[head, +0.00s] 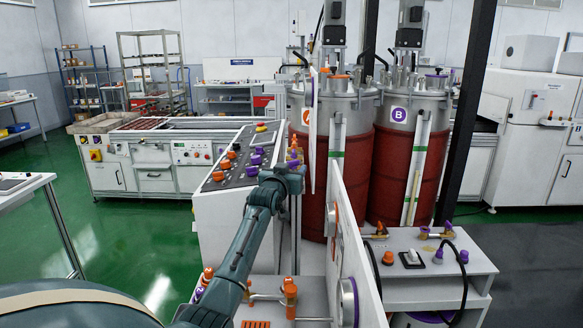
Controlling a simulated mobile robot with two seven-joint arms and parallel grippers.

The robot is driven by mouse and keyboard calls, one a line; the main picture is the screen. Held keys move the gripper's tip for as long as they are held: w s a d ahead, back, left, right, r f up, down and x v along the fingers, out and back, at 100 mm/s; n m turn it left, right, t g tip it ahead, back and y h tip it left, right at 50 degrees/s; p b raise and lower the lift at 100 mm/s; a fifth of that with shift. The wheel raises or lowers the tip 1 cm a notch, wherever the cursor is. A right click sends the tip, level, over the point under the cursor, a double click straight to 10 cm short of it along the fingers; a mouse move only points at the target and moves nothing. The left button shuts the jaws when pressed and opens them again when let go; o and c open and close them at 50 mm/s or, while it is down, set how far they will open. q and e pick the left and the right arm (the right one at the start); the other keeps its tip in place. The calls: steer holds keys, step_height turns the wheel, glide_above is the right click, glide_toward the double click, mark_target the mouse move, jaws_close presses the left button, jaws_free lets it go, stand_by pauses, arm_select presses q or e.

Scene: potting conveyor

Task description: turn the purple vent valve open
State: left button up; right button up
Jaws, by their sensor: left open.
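Several purple parts show, and I cannot tell for certain which is the vent valve. A purple cap (437,74) sits on the lid of tank B (410,150). A small purple handle (293,163) stands right by my left gripper (287,172), below an orange one (294,142). Purple fittings (448,227) also show on the low white bench at the right. My left gripper is open at the end of the arm, beside the control console; its fingertips are small and hard to make out, and any contact is unclear. My right gripper is out of view.
The sloped control console (245,155) with orange and purple knobs is just left of my gripper. An upright white panel (350,235) and a dark post (466,120) stand to the right. The green floor (150,235) at the left is mostly clear.

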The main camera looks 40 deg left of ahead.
arm_select(q)
steer(key=shift+w+a, duration=0.25)
steer(key=shift+w, duration=0.25)
jaws_close()
stand_by(0.4)
